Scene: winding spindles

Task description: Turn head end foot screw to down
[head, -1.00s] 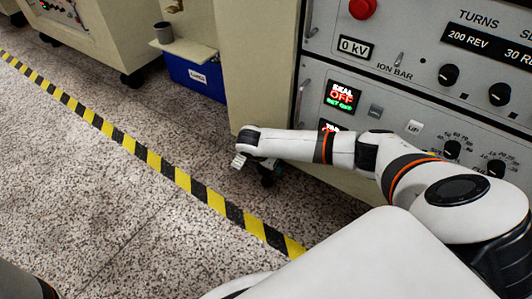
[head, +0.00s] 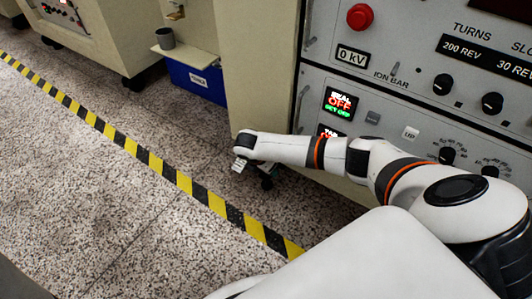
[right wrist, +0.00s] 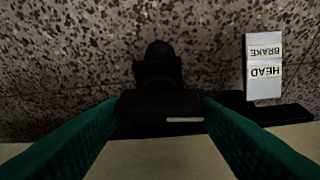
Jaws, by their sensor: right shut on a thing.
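In the right wrist view the two green fingers of my right gripper (right wrist: 161,112) stand on either side of a dark block, the head end foot screw (right wrist: 150,106), and are shut on it. A short pale mark lies across the block, right of its middle. A black caster-like part (right wrist: 158,68) shows just beyond it. In the head view my right arm reaches left to the cabinet's lower corner, and my wrist hides most of the gripper and the screw. My left gripper is not in view.
A white tag reading HEAD BRAKE (right wrist: 264,68) is right of the fingers; a small white tag (head: 239,165) also shows beside my wrist. The cabinet's control panel (head: 385,100) is above my arm. A yellow-black floor stripe (head: 150,158) crosses clear speckled floor. A blue bin (head: 195,80) stands farther back.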

